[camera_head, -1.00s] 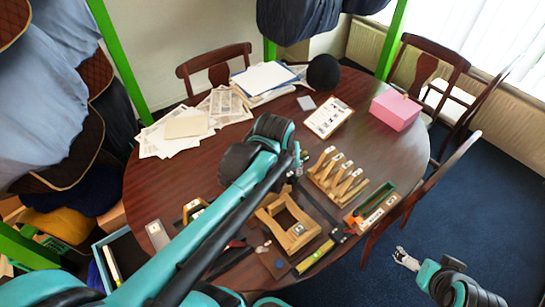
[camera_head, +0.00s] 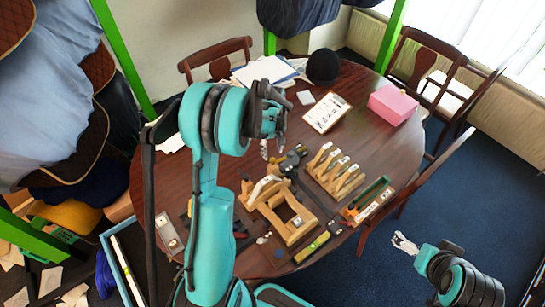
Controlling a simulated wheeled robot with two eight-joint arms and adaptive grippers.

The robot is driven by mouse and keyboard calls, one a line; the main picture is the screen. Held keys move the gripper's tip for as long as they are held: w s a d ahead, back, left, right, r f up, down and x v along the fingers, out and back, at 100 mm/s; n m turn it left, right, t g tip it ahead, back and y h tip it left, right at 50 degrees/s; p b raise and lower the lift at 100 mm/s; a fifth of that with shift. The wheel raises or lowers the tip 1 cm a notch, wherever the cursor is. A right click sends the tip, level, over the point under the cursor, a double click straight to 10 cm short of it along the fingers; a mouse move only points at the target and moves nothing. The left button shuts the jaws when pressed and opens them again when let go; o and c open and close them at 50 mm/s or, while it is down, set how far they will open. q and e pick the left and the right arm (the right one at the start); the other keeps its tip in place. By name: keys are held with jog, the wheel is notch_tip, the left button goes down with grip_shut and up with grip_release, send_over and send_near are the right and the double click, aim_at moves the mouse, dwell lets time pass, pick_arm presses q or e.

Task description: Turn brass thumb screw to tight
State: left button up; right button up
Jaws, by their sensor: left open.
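A light wooden frame (camera_head: 290,222) lies on the dark round table, with a wooden block (camera_head: 265,190) at its upper left end. The brass thumb screw is too small to make out in the head view. My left gripper (camera_head: 266,147) is open and points down above the table, beyond the wooden frame and apart from it. It looks empty, and my wrist partly hides it. My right gripper (camera_head: 404,243) is off the table at the lower right, over the blue carpet. Its fingers are too small to tell whether they are open.
A rack of wooden pieces (camera_head: 335,172) stands right of the frame, with a green-edged tray (camera_head: 370,200) beside it. A dark tool (camera_head: 291,160) lies near my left gripper. A clipboard (camera_head: 327,113) and pink box (camera_head: 393,104) are farther back. Loose papers (camera_head: 72,296) lie at lower left.

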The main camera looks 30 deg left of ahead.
aim_at(272, 159)
pick_arm(q)
notch_tip(272, 159, down, 4)
jog(key=shift+f+b, duration=0.2)
jog(key=shift+b, duration=0.1)
grip_shut()
